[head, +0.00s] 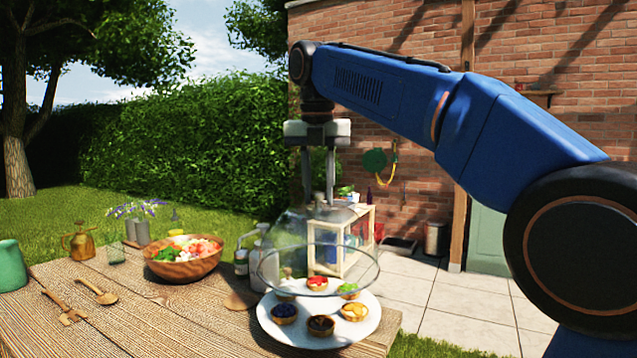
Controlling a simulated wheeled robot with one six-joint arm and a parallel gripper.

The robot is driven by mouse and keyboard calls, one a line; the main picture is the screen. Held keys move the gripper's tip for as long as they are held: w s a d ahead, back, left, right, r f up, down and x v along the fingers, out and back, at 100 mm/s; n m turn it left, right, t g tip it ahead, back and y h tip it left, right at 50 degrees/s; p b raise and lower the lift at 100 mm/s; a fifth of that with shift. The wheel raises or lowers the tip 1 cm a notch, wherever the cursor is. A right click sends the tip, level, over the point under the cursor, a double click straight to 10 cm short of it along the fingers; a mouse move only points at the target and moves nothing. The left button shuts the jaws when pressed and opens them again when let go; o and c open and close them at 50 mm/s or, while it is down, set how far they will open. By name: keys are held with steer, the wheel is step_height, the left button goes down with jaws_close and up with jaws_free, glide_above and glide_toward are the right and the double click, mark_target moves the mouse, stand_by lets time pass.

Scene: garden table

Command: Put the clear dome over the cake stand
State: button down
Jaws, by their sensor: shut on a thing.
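My gripper (318,190) points straight down with its fingers shut on the knob of the clear dome (283,238). The dome hangs upright, its open rim facing down. The white cake stand (346,337) is at the table's front right and carries several small fruit tarts, with red, green, yellow and dark toppings. In the picture the dome's rim overlaps the far part of the stand and lies higher than the plate's near edge. The exact gap between rim and plate is hard to judge. The stand's foot is hidden below the plate.
A wooden bowl of salad (183,268) stands left of the dome, with bottles (241,262) between them. Wooden utensils (97,291) and a green jug (10,266) are at the left. The front middle of the table is clear.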

step_height(320, 180, down, 9)
steer(key=shift+r, duration=0.15)
stand_by(1.0)
steer(key=shift+f, duration=0.5)
stand_by(0.8)
steer(key=c, duration=1.3)
jaws_free()
steer(key=shift+c, duration=0.2)
step_height(320, 180, up, 17)
steer(key=s, duration=0.2)
steer(key=shift+s+a, duration=0.2)
steer(key=shift+s, duration=0.1)
steer(key=shift+r, duration=0.1)
